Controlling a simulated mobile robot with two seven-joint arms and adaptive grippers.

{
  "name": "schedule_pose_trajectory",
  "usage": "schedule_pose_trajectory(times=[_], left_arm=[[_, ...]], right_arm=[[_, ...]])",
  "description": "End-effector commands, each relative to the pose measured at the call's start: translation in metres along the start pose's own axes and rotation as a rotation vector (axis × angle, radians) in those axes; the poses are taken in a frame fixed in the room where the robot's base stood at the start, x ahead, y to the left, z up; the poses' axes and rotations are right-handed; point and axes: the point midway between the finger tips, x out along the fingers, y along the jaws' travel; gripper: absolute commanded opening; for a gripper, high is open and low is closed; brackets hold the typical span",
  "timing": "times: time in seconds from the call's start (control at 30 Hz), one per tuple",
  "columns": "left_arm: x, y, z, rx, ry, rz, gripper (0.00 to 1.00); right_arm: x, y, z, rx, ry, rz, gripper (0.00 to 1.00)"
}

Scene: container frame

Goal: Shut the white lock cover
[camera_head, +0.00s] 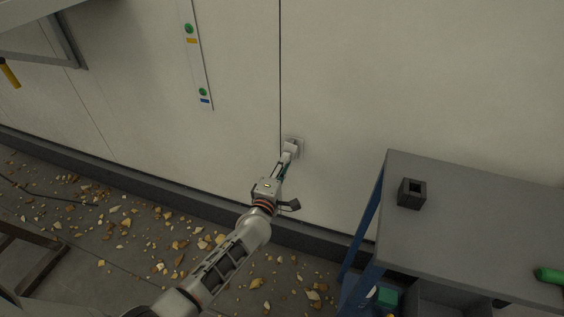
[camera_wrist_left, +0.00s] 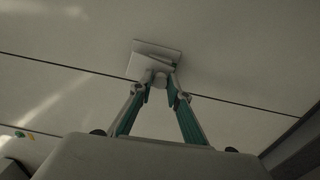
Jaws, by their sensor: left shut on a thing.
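The white lock cover (camera_head: 291,147) is on a small pale square plate on the light wall panel, beside the vertical seam. In the left wrist view the white lock cover (camera_wrist_left: 157,63) shows ahead of the fingers. My left gripper (camera_head: 284,162) reaches up to it from below. In the left wrist view my left gripper (camera_wrist_left: 160,88) has its two teal-lined fingers closing in on the cover's near part, with their tips at it. Its exact angle to the plate is hard to tell. My right gripper is not in view.
A grey table (camera_head: 450,230) with blue legs stands at the right. It bears a dark square block (camera_head: 411,194) and a green-handled object (camera_head: 549,275). A strip with green buttons (camera_head: 196,60) is on the wall. Scattered chips (camera_head: 170,240) lie on the floor.

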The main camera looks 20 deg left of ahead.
Motion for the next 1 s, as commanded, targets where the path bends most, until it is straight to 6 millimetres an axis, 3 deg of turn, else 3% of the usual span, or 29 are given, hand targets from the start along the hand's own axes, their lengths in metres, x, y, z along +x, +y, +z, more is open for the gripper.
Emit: schedule_pose_trajectory(times=[0.4,0.9,0.93,1.0], left_arm=[[-0.0009,-0.0029,0.0081,-0.162,-0.001,-0.003,0.00],[-0.0008,-0.0023,0.0091,-0.178,-0.001,-0.003,0.00],[-0.0008,-0.0024,0.0091,-0.178,-0.001,-0.003,0.22],[-0.0007,-0.0022,0.0091,-0.177,-0.001,-0.002,0.34]], right_arm=[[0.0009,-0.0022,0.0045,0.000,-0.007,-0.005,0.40],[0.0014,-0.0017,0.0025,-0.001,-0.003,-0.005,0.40],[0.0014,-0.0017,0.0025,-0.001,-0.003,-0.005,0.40],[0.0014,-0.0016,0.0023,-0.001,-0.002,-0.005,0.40]])
